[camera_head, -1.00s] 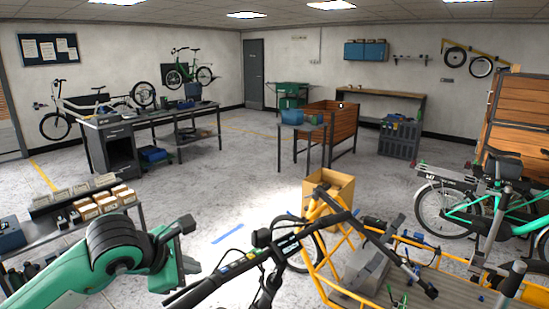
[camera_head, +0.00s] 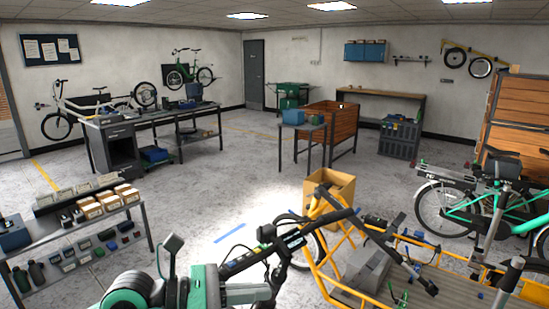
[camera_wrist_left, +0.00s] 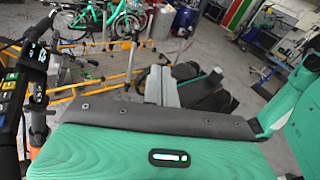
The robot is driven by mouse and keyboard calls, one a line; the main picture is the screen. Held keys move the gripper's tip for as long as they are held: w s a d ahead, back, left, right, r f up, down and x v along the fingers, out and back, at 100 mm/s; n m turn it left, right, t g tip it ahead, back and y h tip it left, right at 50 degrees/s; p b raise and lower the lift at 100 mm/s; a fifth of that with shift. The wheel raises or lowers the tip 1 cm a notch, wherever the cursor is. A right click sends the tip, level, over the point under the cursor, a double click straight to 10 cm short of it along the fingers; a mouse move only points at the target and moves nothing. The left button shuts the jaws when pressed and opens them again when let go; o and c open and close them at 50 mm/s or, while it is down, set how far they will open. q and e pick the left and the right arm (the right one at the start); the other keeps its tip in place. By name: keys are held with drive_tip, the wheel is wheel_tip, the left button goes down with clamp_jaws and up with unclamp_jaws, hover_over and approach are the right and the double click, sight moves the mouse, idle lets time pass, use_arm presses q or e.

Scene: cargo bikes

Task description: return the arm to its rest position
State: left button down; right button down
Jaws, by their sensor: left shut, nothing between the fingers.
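My left arm comes in at the bottom of the head view, with a green and dark joint at the lower left. My left gripper (camera_head: 252,292) is low in the picture, pointing right, shut and empty. It shows just below the black handlebar (camera_head: 245,262) of the yellow cargo bike; whether they touch cannot be told. A dark bracket stands up from my wrist. In the left wrist view the handlebar (camera_wrist_left: 36,60) is at the left edge, and green parts of my own body fill the bottom and right. My right gripper is in neither view.
The yellow cargo bike (camera_head: 321,262) fills the lower right, with a cardboard box (camera_head: 343,187) behind it. A shelf cart with small boxes (camera_head: 140,222) stands at the left. A green bike (camera_head: 470,215) is at the right. Grey floor lies open in the middle.

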use_arm(q)
wheel_tip(320, 180, up, 4)
drive_tip(key=s+n+t+h, duration=0.2)
drive_tip(key=n+h, duration=0.2)
drive_tip(key=n, duration=0.1)
drive_tip(key=w+a+n+t+y, duration=0.2)
drive_tip(key=a+n+t+y, duration=0.25)
drive_tip(key=n+t, duration=0.5)
drive_tip(key=w+a+n+t+y, duration=0.35)
drive_tip(key=a+n+t, duration=0.3)
drive_tip(key=n, duration=0.55)
drive_tip(key=s+a+f+n+g+y, duration=0.1)
drive_tip(key=a+f+n+g+y, duration=0.1)
drive_tip(key=a+f+n+y, duration=0.4)
drive_tip(key=a+f+n+g+y, duration=0.2)
drive_tip(key=a+f+n+y, duration=0.1)
drive_tip(key=f+n+y, duration=0.65)
drive_tip(key=s+f+n+g+h, duration=0.5)
drive_tip(key=s+f+g, duration=0.9)
drive_tip(key=s+f, duration=0.85)
wheel_tip(320, 180, down, 30)
drive_tip(key=r+g+y, duration=0.1)
drive_tip(key=y, duration=0.1)
drive_tip(key=s+a+f+g, duration=0.1)
drive_tip(key=s+a+f, duration=0.1)
drive_tip(key=s+f, duration=1.7)
wheel_tip(320, 180, down, 3)
drive_tip(key=shift+a+r+n+g, duration=0.15)
drive_tip(key=shift+a+n+g, duration=0.15)
drive_tip(key=shift+a+g, duration=0.1)
